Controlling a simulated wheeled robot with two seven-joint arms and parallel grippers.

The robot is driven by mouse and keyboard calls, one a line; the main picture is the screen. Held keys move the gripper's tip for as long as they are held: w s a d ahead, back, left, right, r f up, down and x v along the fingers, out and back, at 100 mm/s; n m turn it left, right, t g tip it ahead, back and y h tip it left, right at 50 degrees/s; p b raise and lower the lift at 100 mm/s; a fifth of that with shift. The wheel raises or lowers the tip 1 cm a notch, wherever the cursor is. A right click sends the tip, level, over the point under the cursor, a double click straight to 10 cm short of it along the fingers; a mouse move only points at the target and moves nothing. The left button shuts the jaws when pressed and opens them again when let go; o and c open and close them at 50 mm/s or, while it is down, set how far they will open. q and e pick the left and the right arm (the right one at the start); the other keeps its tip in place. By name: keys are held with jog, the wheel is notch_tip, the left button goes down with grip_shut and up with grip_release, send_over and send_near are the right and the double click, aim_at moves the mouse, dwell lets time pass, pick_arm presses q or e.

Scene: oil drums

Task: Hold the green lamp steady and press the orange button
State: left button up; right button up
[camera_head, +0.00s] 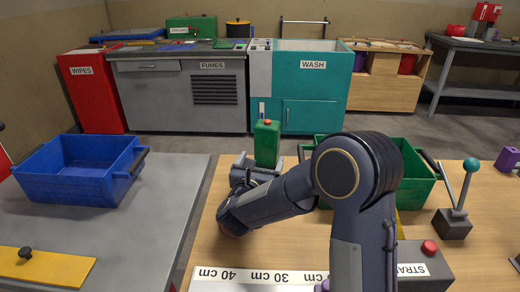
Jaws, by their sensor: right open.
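The green lamp (266,146) is an upright green block with a small orange button (267,122) on its top. It stands at the far edge of the wooden table (222,235), beyond my right arm. My right gripper (261,165) points away from me, low at the lamp's near side. Its fingers are spread, one to each side of the lamp's base. The base is partly hidden, so I cannot tell whether a finger touches it. The button is uncovered. My left gripper is not in view.
A blue crate (62,186) stands on the grey table at left. A green crate (416,190) is behind my right arm. A lever with a teal ball (470,166) and a grey box with a red button (429,247) are at right. A ruler strip (255,277) lies in front.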

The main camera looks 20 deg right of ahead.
aim_at(265, 152)
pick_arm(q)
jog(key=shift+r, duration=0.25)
pick_arm(e)
jog(key=x, duration=0.7)
jog(key=shift+w+d+r, duration=0.15)
jog(key=shift+r, duration=0.1)
jog(key=shift+c, duration=0.3)
jog(key=c, duration=1.2)
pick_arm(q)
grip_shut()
pick_arm(e)
jog(key=shift+c, duration=0.2)
dwell(1.8)
